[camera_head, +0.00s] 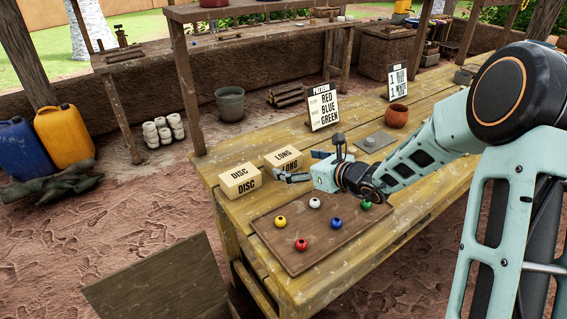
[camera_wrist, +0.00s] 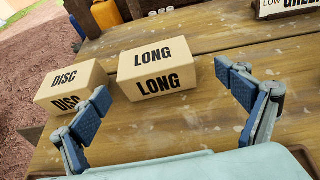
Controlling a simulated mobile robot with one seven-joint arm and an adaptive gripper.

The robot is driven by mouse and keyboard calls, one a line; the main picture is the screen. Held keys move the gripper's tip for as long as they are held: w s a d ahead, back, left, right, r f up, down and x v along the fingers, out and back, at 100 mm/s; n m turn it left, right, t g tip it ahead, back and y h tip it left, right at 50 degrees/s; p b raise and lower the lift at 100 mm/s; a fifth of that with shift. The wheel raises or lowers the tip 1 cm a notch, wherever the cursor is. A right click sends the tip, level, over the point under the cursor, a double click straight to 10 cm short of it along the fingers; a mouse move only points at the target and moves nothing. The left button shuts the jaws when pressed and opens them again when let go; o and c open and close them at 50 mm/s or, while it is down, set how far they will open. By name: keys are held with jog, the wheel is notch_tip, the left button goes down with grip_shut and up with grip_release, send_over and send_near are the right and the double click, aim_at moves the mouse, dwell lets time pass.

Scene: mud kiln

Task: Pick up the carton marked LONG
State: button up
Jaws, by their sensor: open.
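The tan carton marked LONG (camera_head: 284,158) lies on the wooden table near its far left edge. It also shows in the wrist view (camera_wrist: 157,68), upper middle, with LONG on its top and front faces. My gripper (camera_head: 301,166) is open and empty, close to the carton on its near right side. In the wrist view the two blue-padded fingers (camera_wrist: 168,96) stand apart, with the carton ahead between them and slightly left. The left finger is close to the carton's lower left corner; I cannot tell if they touch. The carton marked DISC (camera_head: 240,181) sits just left of LONG.
A brown board (camera_head: 296,262) with several coloured beads lies on the table's near side. A sign reading RED BLUE GREEN (camera_head: 324,107) stands behind the gripper. A terracotta pot (camera_head: 396,116) and a grey plate (camera_head: 373,143) sit further right. Bare table lies around the LONG carton's right.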

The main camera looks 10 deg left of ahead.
aim_at(283, 161)
jog(key=shift+s+b+x, duration=0.25)
jog(key=shift+b+x, duration=0.1)
jog(key=shift+x, duration=2.75)
jog(key=shift+a, duration=0.1)
jog(key=c, duration=1.5)
